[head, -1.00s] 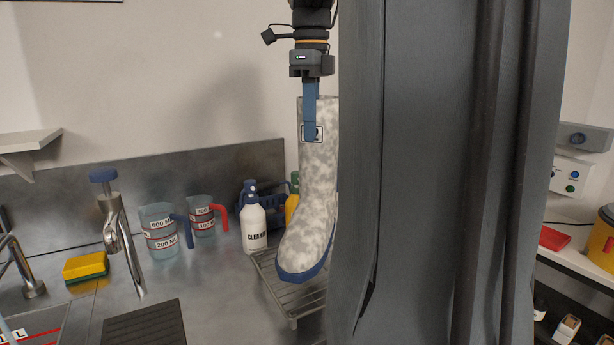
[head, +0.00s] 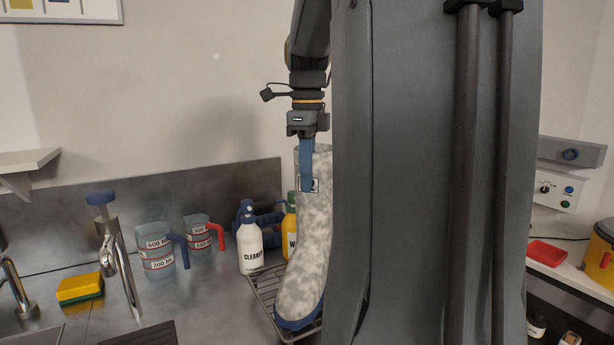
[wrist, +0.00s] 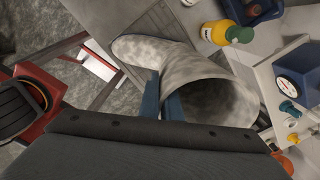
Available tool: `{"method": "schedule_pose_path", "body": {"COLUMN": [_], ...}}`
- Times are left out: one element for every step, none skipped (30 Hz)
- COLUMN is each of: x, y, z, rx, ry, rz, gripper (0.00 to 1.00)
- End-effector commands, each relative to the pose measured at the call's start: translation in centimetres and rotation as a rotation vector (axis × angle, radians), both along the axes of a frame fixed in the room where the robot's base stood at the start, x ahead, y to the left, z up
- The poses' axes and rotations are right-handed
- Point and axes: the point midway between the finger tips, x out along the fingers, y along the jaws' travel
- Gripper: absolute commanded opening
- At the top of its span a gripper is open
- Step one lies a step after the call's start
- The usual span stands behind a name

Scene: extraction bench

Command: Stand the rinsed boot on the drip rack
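The boot (head: 308,245), mottled grey and white with a blue sole, is upright over the wire drip rack (head: 262,292) in the head view. My gripper (head: 306,186) points down and is shut on the upper rim of the boot's shaft. The wrist view also shows the boot (wrist: 180,58), its open top and its toe, with the blue fingers (wrist: 162,105) at the rim. The sole is at or just above the rack; I cannot tell if it touches. My column hides the rack's right part and the boot's right edge.
A white cleaner bottle (head: 250,246) stands close behind the rack's left side, with a yellow bottle (head: 290,228) behind the boot. Two measuring jugs (head: 157,248), a tap (head: 117,255) and a sponge (head: 80,288) are further left.

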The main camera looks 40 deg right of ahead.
Motion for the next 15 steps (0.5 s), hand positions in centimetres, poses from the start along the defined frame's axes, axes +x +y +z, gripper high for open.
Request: {"method": "schedule_pose_path", "body": {"x": [-0.01, 0.00, -0.01, -0.01, -0.01, -0.01, -0.01, -0.01, -0.01, -0.01, -0.01, -0.01, 0.00, 0.00, 0.01], "y": [0.01, 0.00, 0.00, 0.00, 0.00, 0.00, 0.00, 0.00, 0.01, 0.01, 0.01, 0.01, 0.00, 0.00, -0.02], "z": [-0.09, -0.07, -0.06, -0.06, -0.06, -0.05, -0.05, -0.05, -0.05, -0.05, -0.04, -0.01, 0.06, 0.19, 0.43], "rx": [0.001, 0.000, 0.001, 0.001, 0.001, 0.001, 0.001, 0.001, 0.001, 0.001, 0.001, 0.000, 0.000, 0.000, -0.001], "ry": [0.001, 0.000, 0.001, 0.001, 0.001, 0.001, 0.001, 0.001, 0.001, 0.001, 0.001, 0.000, 0.000, 0.000, -0.001], "rz": [0.000, 0.000, 0.000, 0.000, 0.000, 0.000, 0.000, 0.000, 0.000, 0.000, 0.000, 0.000, 0.000, 0.000, 0.000], "gripper": [0.07, 0.12, 0.19, 0.23, 0.23, 0.23, 0.23, 0.23, 0.23, 0.23, 0.23, 0.23, 0.23, 0.23, 0.23]}}
